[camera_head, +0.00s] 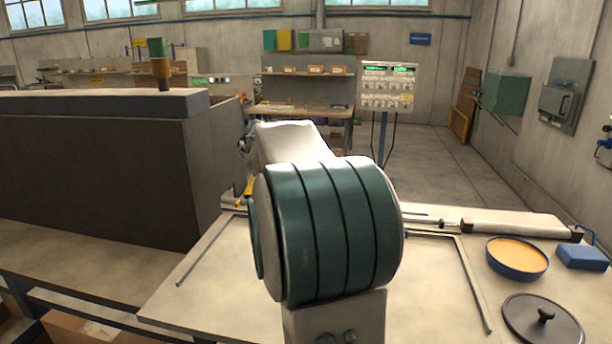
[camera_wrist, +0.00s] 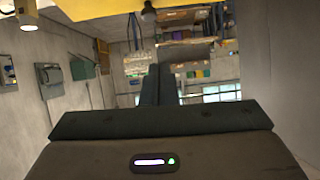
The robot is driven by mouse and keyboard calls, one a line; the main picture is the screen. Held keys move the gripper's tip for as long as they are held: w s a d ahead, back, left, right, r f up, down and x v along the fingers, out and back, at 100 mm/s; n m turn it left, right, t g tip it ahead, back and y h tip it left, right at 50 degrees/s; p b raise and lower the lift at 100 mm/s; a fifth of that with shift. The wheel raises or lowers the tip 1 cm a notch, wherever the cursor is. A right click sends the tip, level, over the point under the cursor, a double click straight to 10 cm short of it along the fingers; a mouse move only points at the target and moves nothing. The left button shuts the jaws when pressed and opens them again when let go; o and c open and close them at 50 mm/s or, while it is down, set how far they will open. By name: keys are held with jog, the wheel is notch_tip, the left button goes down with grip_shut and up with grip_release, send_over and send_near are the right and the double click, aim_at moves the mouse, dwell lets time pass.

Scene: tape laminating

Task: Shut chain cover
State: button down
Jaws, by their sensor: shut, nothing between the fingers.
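I cannot pick out the chain cover with certainty. A large dark brown machine housing (camera_head: 110,170) with a grey top slab (camera_head: 90,103) stands at the left in the head view. A small yellow part (camera_head: 249,187) shows beside its right end, mostly hidden behind my arm. In the wrist view a yellow surface (camera_wrist: 85,8) runs across the upper left edge; I cannot tell if it is the same part. My gripper (camera_wrist: 158,70) shows in the wrist view with its two dark fingers together and empty. My arm hides the gripper in the head view.
A pale table (camera_head: 220,300) lies in front, with a blue bowl of orange contents (camera_head: 517,257), a dark round lid (camera_head: 542,322) and a blue block (camera_head: 582,257) at right. A control panel (camera_head: 387,88) stands on a post behind. A signal light (camera_head: 158,62) tops the housing.

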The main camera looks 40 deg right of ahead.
jog(key=x, duration=0.4)
jog(key=s+p+x, duration=0.1)
jog(key=x, duration=0.3)
jog(key=f+p+x, duration=0.1)
jog(key=x, duration=0.3)
jog(key=shift+s+d, duration=0.35)
jog(key=shift+d, duration=0.05)
jog(key=shift+w+d+f, duration=0.15)
jog(key=shift+w+f, duration=0.05)
jog(key=shift+f, duration=0.7)
